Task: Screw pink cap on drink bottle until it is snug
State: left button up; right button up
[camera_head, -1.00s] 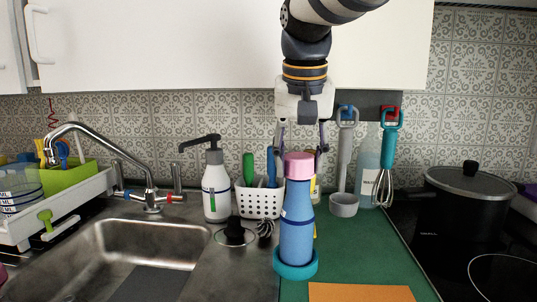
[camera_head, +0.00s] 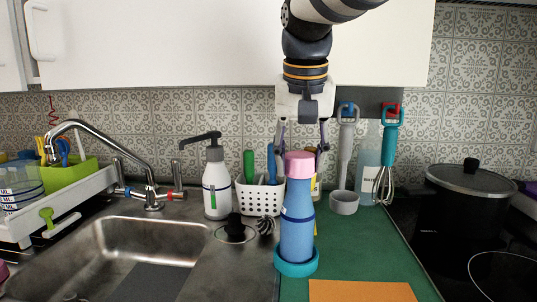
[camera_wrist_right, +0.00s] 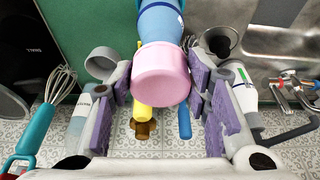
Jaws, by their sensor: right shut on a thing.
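The blue drink bottle (camera_head: 298,235) stands upright in a teal ring-shaped base (camera_head: 297,268) on the green mat (camera_head: 365,250). The pink cap (camera_head: 299,164) sits on top of the bottle, in line with it. My right gripper (camera_head: 301,154) reaches down from above and behind, with its fingers on either side of the cap. In the right wrist view the cap (camera_wrist_right: 160,75) lies between the purple finger pads, with the bottle (camera_wrist_right: 160,22) beyond it. The gripper is shut on the cap. The thread under the cap is hidden. My left gripper is not in view.
A white soap bottle (camera_head: 215,185) and a white utensil basket (camera_head: 258,198) stand left of the bottle, by the sink (camera_head: 150,245). An orange sheet (camera_head: 360,291) lies in front.

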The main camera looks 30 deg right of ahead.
jog(key=shift+f, duration=0.45)
jog(key=shift+f, duration=0.2)
